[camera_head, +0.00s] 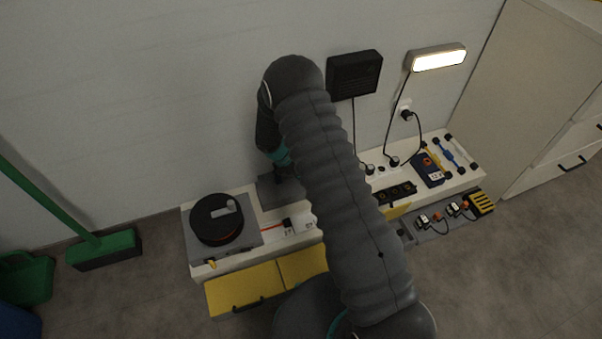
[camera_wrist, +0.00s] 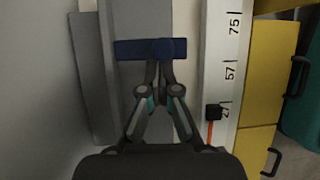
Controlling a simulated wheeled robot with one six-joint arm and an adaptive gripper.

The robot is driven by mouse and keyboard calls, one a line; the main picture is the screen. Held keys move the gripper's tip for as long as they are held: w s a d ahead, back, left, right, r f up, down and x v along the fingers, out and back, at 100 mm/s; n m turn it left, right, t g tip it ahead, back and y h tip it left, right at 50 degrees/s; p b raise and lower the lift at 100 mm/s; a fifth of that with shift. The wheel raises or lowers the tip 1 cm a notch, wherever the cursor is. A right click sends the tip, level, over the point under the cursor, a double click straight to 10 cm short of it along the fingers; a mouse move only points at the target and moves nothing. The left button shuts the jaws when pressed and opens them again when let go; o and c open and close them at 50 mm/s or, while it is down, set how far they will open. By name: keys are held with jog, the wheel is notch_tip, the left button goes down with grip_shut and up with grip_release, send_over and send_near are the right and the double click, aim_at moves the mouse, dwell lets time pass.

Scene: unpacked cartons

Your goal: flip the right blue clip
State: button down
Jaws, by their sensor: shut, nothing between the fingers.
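In the wrist view a dark blue clip (camera_wrist: 132,49), a flat bar with a rounded knob, lies across a grey strip (camera_wrist: 122,15). My gripper (camera_wrist: 160,66) is shut and empty, its fingertips at the lower edge of the clip below the knob. I cannot tell whether they touch it. No second blue clip shows in the wrist view. In the head view my arm hides the fingertips and the clip; a grey panel (camera_head: 271,192) shows beside the arm.
A white strip marked with numbers (camera_wrist: 225,70) carries a black slider (camera_wrist: 213,112), right of the gripper. Yellow drawers (camera_head: 243,287) front the bench. A black round device (camera_head: 216,219) stands left; a blue box (camera_head: 428,170) and several small tools lie right. A wall stands behind.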

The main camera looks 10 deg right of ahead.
jog(key=shift+w+r, duration=0.45)
jog(key=shift+w, duration=0.05)
jog(key=shift+w+a+r+g, duration=0.15)
jog(key=shift+w+g, duration=0.15)
jog(key=shift+g, duration=0.4)
jog(key=shift+w+a+r+b, duration=0.1)
jog(key=shift+w+r+b, duration=0.2)
jog(key=shift+w, duration=0.25)
jog(key=shift+w+a+r+b, duration=0.15)
jog(key=shift+w+b, duration=0.1)
jog(key=shift+w, duration=0.45)
jog(key=shift+r, duration=0.1)
dwell(0.4)
jog(key=shift+r+p, duration=0.35)
jog(key=shift+r, duration=0.4)
notch_tip(320, 180, up, 10)
dwell(0.5)
